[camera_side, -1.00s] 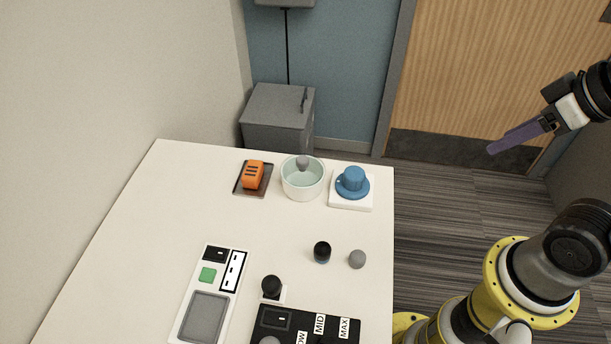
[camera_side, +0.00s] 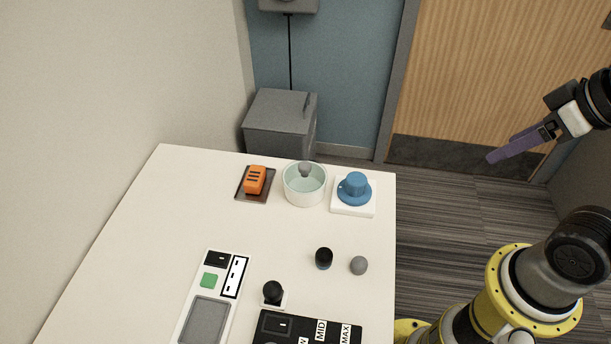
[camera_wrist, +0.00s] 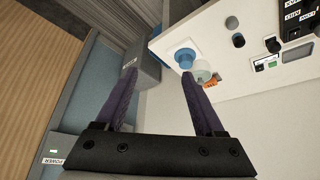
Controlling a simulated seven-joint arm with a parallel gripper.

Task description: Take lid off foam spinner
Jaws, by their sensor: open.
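A round pale white-green pot (camera_side: 304,196) stands near the far edge of the white table in the side view. A see-through lid with a grey knob (camera_side: 305,170) appears to sit on it. The pot also shows, small, in the wrist view (camera_wrist: 201,68), just beyond the right finger. My gripper (camera_side: 492,158) is off the table's right side, over the floor in the side view, well apart from the pot. Its two purple fingers are spread with nothing between them in the wrist view (camera_wrist: 160,75).
Left of the pot is an orange block (camera_side: 254,180) on a dark tray; right of it, a blue dial (camera_side: 354,188) on a white base. A black knob (camera_side: 324,258), a grey ball (camera_side: 359,265) and control panels (camera_side: 205,315) lie nearer. The table's middle left is clear.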

